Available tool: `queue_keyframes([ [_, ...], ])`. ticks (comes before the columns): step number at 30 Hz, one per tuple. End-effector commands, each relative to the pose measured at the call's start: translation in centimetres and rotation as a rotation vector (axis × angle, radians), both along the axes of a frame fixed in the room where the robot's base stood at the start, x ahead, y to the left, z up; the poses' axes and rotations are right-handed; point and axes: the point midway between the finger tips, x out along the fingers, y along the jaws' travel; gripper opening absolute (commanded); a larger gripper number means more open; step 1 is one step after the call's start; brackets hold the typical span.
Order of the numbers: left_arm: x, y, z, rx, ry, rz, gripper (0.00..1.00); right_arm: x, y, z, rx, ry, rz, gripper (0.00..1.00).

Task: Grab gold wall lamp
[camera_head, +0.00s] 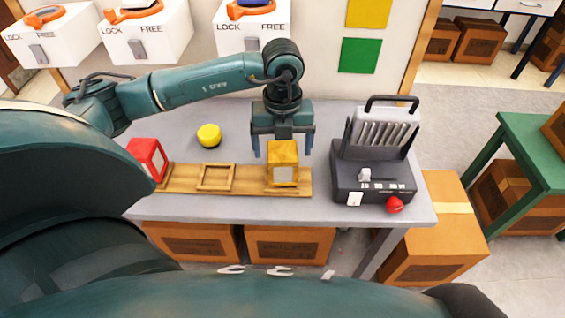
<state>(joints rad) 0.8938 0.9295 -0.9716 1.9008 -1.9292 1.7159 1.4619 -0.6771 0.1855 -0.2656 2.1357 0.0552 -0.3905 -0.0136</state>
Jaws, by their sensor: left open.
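The gold lamp (284,165) is a yellow-gold box with a pale front panel. It stands on the right part of a wooden strip (240,181) on the grey table. My left gripper (283,147) points down just above and behind the lamp. Its two fingers are spread, one at each side of the lamp's top, and I cannot tell if they touch it. A red lamp (147,158) of the same shape stands at the strip's left end. Between them is an empty wooden frame (215,177). My right gripper is not in view.
A dark machine with a grey ribbed top (376,155) and a red knob stands right of the lamp. A yellow round object (209,135) sits behind the strip. White LOCK/FREE boxes (148,33) line the wall. Cardboard boxes (437,230) stand beside and under the table.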

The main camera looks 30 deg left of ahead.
Motion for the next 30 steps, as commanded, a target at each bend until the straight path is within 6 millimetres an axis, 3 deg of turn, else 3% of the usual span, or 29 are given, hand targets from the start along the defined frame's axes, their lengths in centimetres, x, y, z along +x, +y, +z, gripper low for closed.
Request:
queue_keyframes([
  [9, 0.2, 0.3, -4.1, 0.0, 0.003, 0.0, 0.85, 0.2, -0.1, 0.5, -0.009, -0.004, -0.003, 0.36],
  [17, 0.3, 0.3, -4.4, 0.0, 0.0, 0.0, 0.85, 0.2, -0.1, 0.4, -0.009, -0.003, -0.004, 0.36],
  [30, 0.3, 0.2, -4.3, -0.001, 0.001, -0.001, 0.49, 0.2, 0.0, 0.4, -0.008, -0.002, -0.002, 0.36],
])
